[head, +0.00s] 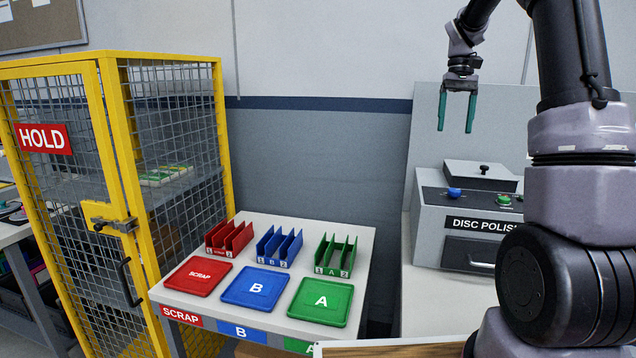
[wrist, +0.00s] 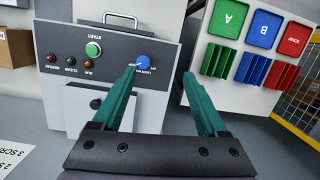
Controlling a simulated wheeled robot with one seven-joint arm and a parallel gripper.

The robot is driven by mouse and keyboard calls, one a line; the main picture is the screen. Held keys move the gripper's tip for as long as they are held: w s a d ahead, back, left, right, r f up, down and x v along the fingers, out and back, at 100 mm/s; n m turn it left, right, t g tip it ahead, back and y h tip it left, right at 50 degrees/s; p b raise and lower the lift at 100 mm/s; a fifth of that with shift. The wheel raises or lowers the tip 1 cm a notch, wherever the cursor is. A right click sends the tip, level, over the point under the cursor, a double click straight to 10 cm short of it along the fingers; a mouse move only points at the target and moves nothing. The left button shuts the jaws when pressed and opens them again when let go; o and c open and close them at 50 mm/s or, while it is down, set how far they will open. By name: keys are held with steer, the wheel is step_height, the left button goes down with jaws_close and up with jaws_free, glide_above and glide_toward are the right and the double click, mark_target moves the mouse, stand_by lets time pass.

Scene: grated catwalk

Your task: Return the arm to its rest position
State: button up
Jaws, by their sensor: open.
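My gripper (head: 456,112) is raised in the air at the upper right of the head view, above and in front of the disc polisher (head: 432,236). Its two teal fingers point down, apart, with nothing between them. My arm folds up along the right side of the head view. In the wrist view my gripper (wrist: 163,95) also shows spread fingers and an empty gap, with the polisher's panel (wrist: 65,52) behind the left finger.
A white table holds red (head: 198,275), blue (head: 256,288) and green (head: 321,302) trays with slotted racks behind them. A yellow mesh cage (head: 112,150) marked HOLD stands at left. The polisher has a blue knob (head: 454,192) and green button (head: 504,199).

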steer(key=s+a+r+t, duration=0.3)
steer(key=s+a+r, duration=0.2)
steer(key=s, duration=0.3)
steer(key=s+a+m+t, duration=0.1)
steer(key=s+a+t, duration=0.2)
steer(key=s, duration=0.6)
steer(key=s+a+m+t+y, duration=0.1)
steer(key=s+a+t, duration=0.2)
steer(key=s, duration=0.6)
steer(key=shift+s+a+f, duration=0.2)
steer(key=shift+a+f, duration=0.25)
steer(key=shift+a, duration=0.35)
